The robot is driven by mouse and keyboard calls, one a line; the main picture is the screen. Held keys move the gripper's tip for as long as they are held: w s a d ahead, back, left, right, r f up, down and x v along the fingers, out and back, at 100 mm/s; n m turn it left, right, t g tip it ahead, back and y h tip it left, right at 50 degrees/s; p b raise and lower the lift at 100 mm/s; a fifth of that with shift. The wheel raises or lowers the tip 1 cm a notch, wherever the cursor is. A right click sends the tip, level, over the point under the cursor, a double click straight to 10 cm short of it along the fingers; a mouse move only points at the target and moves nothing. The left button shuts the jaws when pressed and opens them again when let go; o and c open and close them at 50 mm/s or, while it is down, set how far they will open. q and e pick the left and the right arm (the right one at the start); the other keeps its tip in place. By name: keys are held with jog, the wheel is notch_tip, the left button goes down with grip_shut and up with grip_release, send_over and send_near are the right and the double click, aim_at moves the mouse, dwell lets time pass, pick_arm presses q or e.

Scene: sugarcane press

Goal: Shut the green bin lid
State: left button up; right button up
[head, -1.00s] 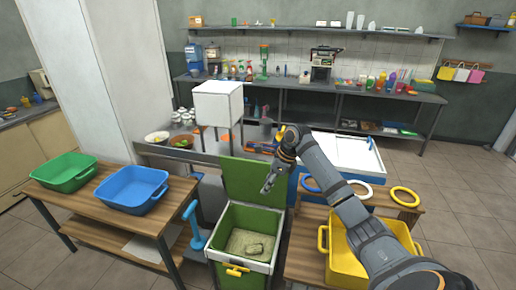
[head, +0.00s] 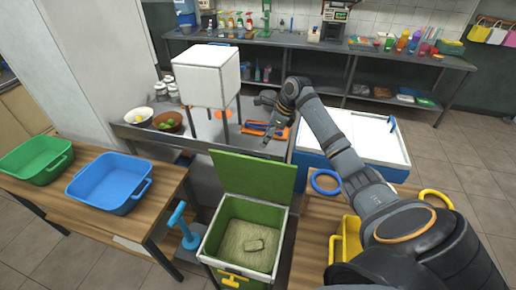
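The green bin (head: 211,238) stands in the lower middle of the head view, with a pale rim and a yellow handle (head: 232,281) at its front. Its green lid (head: 253,176) is open and stands up, tilted back, at the bin's far side. My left gripper is out of view.
A wooden table with a green tub (head: 35,160) and a blue tub (head: 108,184) stands left. A blue-handled tool (head: 178,215) is beside the bin. A white box on legs (head: 206,75) stands behind. A yellow crate (head: 345,243) and a blue ring (head: 325,182) are right.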

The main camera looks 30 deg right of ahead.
send_over(256, 154)
jog(key=s+d, duration=0.2)
notch_tip(256, 154, down, 4)
jog(key=shift+a+f+p, duration=0.1)
jog(key=shift+p, duration=0.2)
jog(key=x, duration=0.4)
jog(key=shift+w, duration=0.1)
jog(key=shift+a+f, duration=0.1)
jog(key=shift+f, duration=0.15)
jog(key=shift+w+f, duration=0.1)
jog(key=shift+f, duration=0.1)
jog(key=c, duration=0.6)
grip_shut()
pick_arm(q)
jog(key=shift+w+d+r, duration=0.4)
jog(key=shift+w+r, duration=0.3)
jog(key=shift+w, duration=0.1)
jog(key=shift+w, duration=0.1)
